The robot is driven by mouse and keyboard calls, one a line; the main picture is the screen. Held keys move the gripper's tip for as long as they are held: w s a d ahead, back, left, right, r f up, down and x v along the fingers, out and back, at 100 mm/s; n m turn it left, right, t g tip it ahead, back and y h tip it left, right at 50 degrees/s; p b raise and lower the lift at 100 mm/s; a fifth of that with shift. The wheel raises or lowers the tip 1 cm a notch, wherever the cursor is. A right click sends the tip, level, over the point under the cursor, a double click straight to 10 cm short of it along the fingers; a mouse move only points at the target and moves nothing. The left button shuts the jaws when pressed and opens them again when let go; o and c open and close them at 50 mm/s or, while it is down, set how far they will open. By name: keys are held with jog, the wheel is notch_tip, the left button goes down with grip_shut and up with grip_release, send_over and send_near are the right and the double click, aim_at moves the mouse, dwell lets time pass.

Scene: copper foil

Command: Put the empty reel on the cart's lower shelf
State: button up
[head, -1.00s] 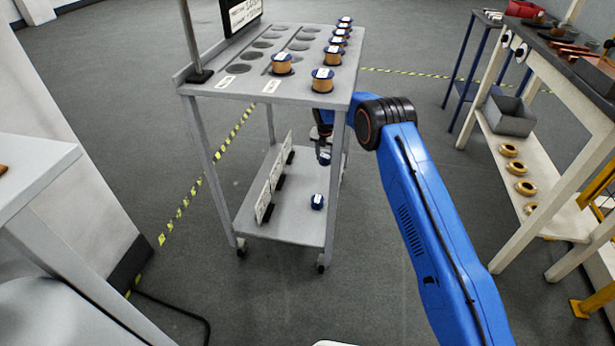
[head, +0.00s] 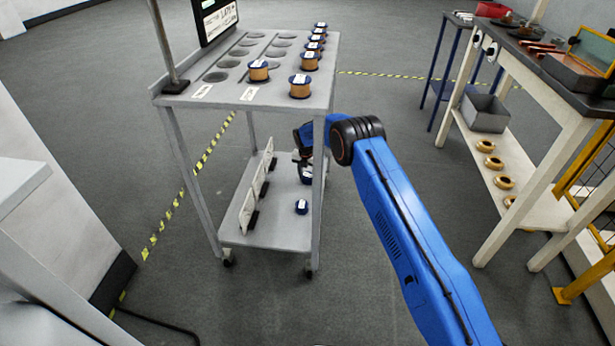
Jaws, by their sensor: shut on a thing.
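The cart's lower shelf (head: 275,232) is a grey tray under the cart's top. My gripper (head: 304,166) reaches in from the cart's right side, between the top and the lower shelf. It is shut on a small dark blue reel with a white label, the empty reel (head: 307,176). I cannot tell whether the held reel touches the shelf. Another blue reel (head: 301,207) stands on the shelf nearer the front, apart from the held one.
The cart's top (head: 225,96) carries several copper-wound reels (head: 299,86) and empty round recesses. The floor between is clear.

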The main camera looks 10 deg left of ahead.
aim_at(307, 176)
jog(key=shift+f, duration=0.1)
jog(key=o, duration=1.1)
jog(key=shift+c, duration=0.2)
jog(key=shift+s+a+r, duration=0.1)
jog(key=shift+s+r, duration=0.05)
jog(key=shift+r, duration=1.15)
jog(key=shift+s+d+r, duration=0.1)
jog(key=shift+s+r, duration=0.05)
jog(key=shift+r, duration=1.1)
jog(key=shift+s+a+r, duration=0.1)
jog(key=shift+s+r, duration=0.05)
jog(key=shift+r, duration=1.15)
